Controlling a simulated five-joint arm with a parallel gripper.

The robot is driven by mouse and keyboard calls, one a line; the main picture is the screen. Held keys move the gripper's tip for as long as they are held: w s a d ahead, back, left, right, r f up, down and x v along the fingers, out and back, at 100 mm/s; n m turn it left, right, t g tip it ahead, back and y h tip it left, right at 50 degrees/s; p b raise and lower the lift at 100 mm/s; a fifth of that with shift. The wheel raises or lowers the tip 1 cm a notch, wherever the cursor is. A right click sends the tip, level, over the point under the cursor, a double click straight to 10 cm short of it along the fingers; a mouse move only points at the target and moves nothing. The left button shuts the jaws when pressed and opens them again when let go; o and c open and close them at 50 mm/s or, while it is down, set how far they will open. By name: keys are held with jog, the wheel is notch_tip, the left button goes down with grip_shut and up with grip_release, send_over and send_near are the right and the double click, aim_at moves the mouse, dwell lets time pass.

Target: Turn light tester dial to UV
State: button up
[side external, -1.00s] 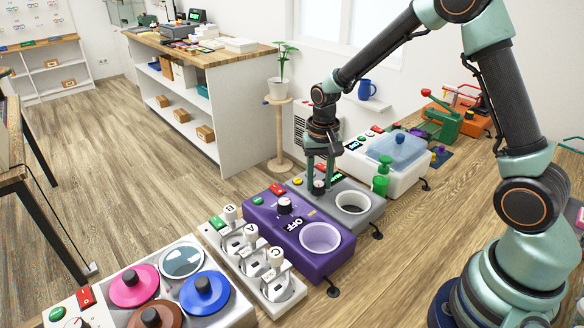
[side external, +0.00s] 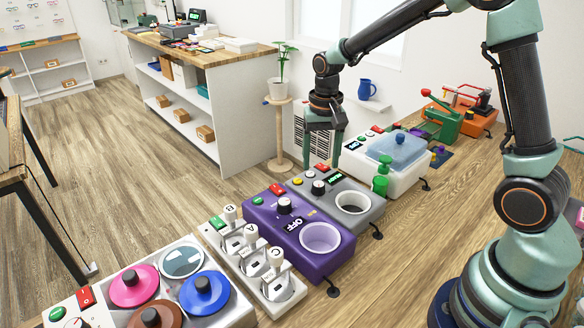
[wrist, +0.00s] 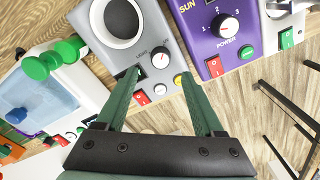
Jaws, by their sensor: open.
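A grey tester (side external: 378,210) with a round well stands in the middle of the side view.
A purple box (side external: 262,222) with a SUN label, power dial and OFF display stands close in front of the grey tester. Behind it is a white unit (side external: 402,178) with a blue lid and green knobs. Open wooden table lies to the right.

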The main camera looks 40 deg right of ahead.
aim_at(321, 186)
notch_tip(321, 186, up, 6)
jog(key=shift+s+r, duration=0.1)
jog(key=shift+r, duration=0.1)
dwell(0.3)
jog(key=s+a+r+n+t, duration=0.1)
jog(key=s+r+n+t, duration=0.1)
jog(key=s, duration=0.4)
jog(key=s+a+r+n+t, duration=0.1)
jog(key=s+r+n+t, duration=0.2)
jog(key=s, duration=0.4)
jog(key=shift+s+a+r+n, duration=0.3)
jog(key=shift+r+n, duration=0.3)
jog(key=shift+n, duration=0.3)
